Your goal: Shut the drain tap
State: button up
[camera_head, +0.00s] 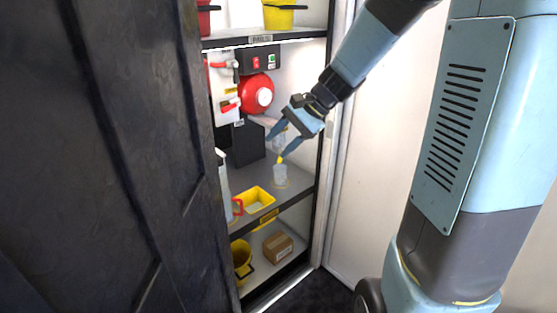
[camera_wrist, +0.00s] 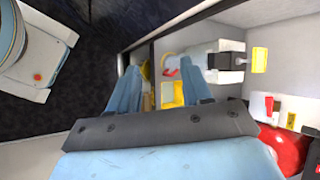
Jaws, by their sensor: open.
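My gripper (camera_head: 274,146) is open inside the cabinet, in front of the shelf and right of a black box (camera_head: 247,143). In the wrist view its two blue fingers (camera_wrist: 162,74) are apart, with nothing held between them. Red levers show on the white panel: an upper one (camera_head: 217,65) and a lower one (camera_head: 231,105). Another red handle (camera_head: 237,206) is low by the yellow tray (camera_head: 257,198). I cannot tell which is the drain tap.
A red round unit (camera_head: 257,94) is mounted beside the panel. A clear cup (camera_head: 280,174) stands on the shelf below my gripper. A carton (camera_head: 278,248) and a yellow bucket (camera_head: 242,259) are on the lower shelf. The dark door (camera_head: 110,160) covers the cabinet's left side.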

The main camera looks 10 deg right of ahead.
jog(key=w+f+m+t+y, duration=0.1)
jog(key=w+f+m+y, duration=0.4)
jog(key=w, duration=0.5)
jog(key=m+t+h, duration=0.4)
jog(key=m+t, duration=0.9)
jog(key=m, duration=0.8)
send_near(282, 160)
jog(key=x, duration=1)
jog(key=shift+w+a, duration=0.25)
jog(key=shift+a, duration=0.05)
jog(key=shift+c, duration=0.5)
grip_shut()
